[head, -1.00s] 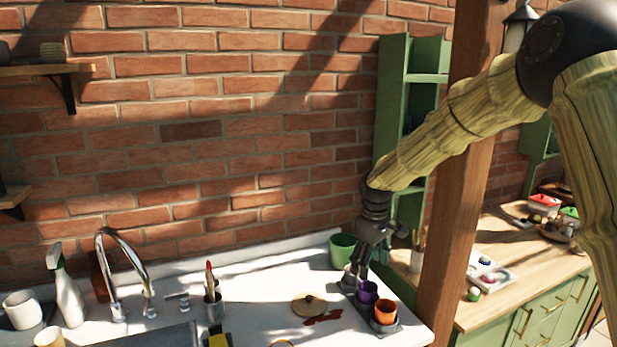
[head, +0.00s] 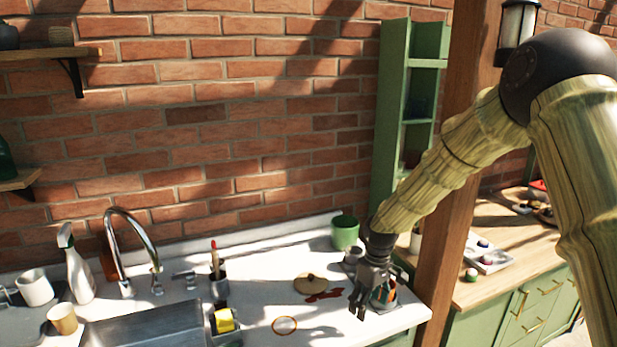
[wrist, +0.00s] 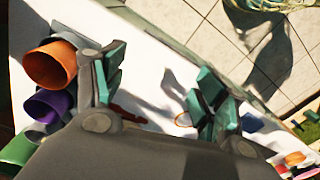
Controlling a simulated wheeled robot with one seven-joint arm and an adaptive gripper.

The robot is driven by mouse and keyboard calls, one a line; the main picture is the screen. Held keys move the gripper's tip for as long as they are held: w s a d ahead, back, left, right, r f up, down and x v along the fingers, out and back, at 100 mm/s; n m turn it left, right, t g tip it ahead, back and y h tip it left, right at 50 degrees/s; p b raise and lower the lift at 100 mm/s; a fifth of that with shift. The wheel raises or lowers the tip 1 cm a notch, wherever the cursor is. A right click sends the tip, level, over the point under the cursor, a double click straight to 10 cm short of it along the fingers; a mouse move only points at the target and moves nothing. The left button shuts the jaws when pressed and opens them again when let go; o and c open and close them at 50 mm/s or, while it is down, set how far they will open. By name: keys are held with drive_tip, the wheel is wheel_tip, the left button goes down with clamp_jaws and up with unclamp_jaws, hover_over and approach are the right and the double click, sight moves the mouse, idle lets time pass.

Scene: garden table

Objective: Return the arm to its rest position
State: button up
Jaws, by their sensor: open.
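In the head view my gripper (head: 376,302) hangs fingers-down at the right end of the white counter (head: 262,300), in front of the cup tray and hiding most of it. In the wrist view its two green-padded fingers (wrist: 160,95) are spread apart with nothing between them. My arm reaches down from the upper right, bent at the elbow.
A green pot (head: 345,232) stands behind my gripper. A round lid (head: 310,283) and a red patch (head: 325,296) lie to the left. The sink (head: 145,325) and tap (head: 135,250) are farther left.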

drive_tip(key=s+f+m+b, duration=0.4)
drive_tip(key=s+f, duration=2)
drive_tip(key=f, duration=0.5)
drive_tip(key=s+d+f+m+b, duration=0.1)
drive_tip(key=s+d+f, duration=0.1)
drive_tip(key=s, duration=0.6)
drive_tip(key=s+d+f+m, duration=0.1)
drive_tip(key=s+d+f, duration=0.1)
drive_tip(key=s, duration=0.6)
drive_tip(key=s+d+f+m+b, duration=0.1)
drive_tip(key=s+d+f+m, duration=0.1)
drive_tip(key=s, duration=0.6)
drive_tip(key=shift+s+d+f+h+b, duration=0.15)
drive_tip(key=shift+d+f+h+b, duration=0.15)
drive_tip(key=shift+f+h, duration=0.15)
